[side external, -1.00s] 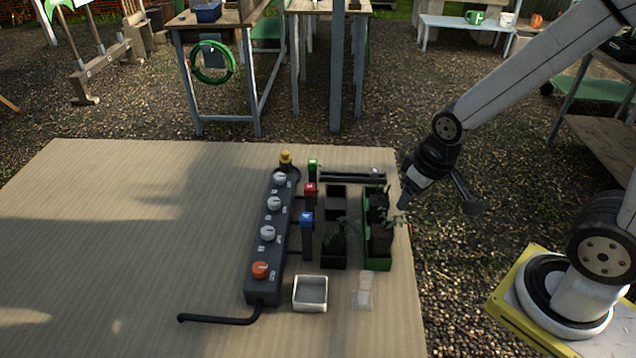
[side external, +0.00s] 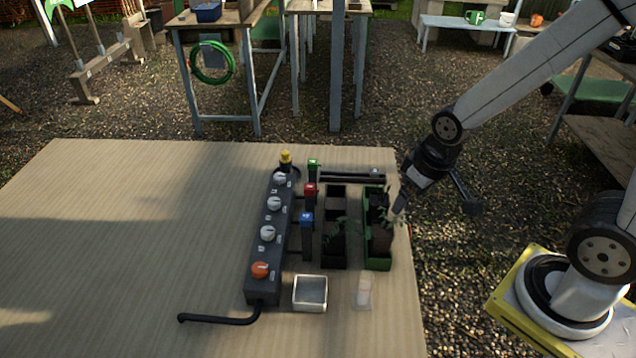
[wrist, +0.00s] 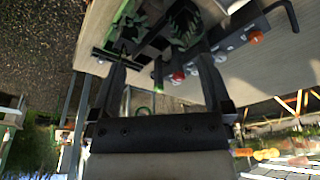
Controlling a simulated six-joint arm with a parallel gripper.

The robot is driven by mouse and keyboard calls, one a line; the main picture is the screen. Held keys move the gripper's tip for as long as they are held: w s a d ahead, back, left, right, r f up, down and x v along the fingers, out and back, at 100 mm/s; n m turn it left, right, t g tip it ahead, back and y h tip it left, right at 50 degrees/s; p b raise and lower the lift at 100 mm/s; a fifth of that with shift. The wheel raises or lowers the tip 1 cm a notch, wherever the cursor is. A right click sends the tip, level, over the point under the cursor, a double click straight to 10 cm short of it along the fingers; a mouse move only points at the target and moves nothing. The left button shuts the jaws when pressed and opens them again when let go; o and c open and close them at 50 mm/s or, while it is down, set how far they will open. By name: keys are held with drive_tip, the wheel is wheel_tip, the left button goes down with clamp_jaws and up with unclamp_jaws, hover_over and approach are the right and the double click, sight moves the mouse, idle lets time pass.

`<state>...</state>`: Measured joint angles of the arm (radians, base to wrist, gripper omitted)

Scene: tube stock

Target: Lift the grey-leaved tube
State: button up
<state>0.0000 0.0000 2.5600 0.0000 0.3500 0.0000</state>
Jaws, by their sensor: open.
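Tubes with leafy seedlings stand in a green tray (side external: 378,266) and in a black tray (side external: 335,264) to its left. Foliage shows over both trays; I cannot tell in the side view which tube has grey leaves. My gripper (side external: 399,207) is open, at the right edge of the green tray and close to its leaves. In the wrist view my gripper (wrist: 163,62) has its two fingers wide apart with no tube between them. Leafy plants (wrist: 187,28) show beyond the fingertips, partly in shadow.
A dark control box (side external: 265,240) with several knobs stands left of the trays. Red (side external: 310,190), blue (side external: 306,218) and green (side external: 313,165) topped parts stand beside it. A white square dish (side external: 310,293) and a clear small item (side external: 363,292) lie in front. The table's left side is clear.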

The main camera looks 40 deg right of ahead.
drive_tip(key=n+g, duration=0.2)
drive_tip(key=n, duration=0.6)
hover_over(383, 229)
wheel_tip(383, 229, down, 10)
drive_tip(key=shift+s+f, duration=0.15)
drive_tip(key=shift+f, duration=0.05)
drive_tip(key=shift+d+f+n+g, duration=0.1)
drive_tip(key=shift+f+n+g, duration=0.2)
drive_tip(key=shift+f+n, duration=0.2)
drive_tip(key=shift+f, duration=0.1)
drive_tip(key=shift+f, duration=1.2)
drive_tip(key=shift+f, duration=2.6)
